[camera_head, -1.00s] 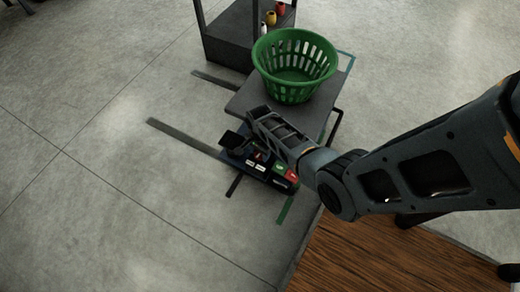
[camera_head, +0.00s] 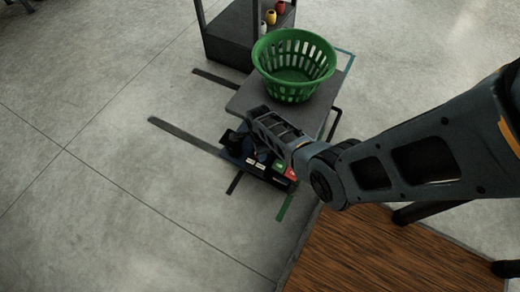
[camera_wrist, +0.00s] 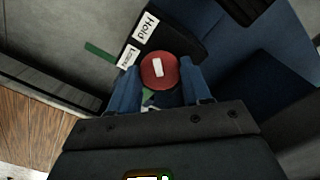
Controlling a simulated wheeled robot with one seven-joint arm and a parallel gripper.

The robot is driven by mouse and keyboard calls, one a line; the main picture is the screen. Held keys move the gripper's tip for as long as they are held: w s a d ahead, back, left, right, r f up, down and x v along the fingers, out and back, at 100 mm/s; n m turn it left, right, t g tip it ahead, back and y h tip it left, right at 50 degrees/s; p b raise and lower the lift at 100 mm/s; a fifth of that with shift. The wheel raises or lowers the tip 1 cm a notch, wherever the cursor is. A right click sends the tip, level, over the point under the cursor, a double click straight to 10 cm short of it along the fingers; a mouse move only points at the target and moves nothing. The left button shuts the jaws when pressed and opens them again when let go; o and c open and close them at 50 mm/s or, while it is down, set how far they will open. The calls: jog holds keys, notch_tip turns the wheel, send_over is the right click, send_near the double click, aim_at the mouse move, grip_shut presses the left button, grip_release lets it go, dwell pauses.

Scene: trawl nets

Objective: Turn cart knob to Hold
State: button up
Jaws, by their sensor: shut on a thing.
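The cart knob (camera_wrist: 159,72) is a round red knob with a white bar mark, seen in the wrist view. My gripper (camera_wrist: 157,84) has one blue finger on each side of it and is shut on it. The white bar runs nearly upright in the picture, leaning slightly left at its top. A white Hold label (camera_wrist: 146,28) lies up and left of the knob. A second label (camera_wrist: 128,57), partly hidden and hard to read, lies to its left.
A green basket (camera_head: 293,72) stands on the cart's grey top (camera_head: 247,99), behind my gripper. Red and green patches show at the panel's right end. A dark shelf (camera_head: 226,49) with small bottles stands behind. A wooden surface (camera_head: 365,255) is at front right. Open floor lies left.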

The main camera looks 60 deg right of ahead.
dwell(0.4)
jog(key=o, duration=1)
jog(key=shift+o, duration=0.2)
jog(key=shift+r+p, duration=2)
jog(key=shift+r, duration=1.9)
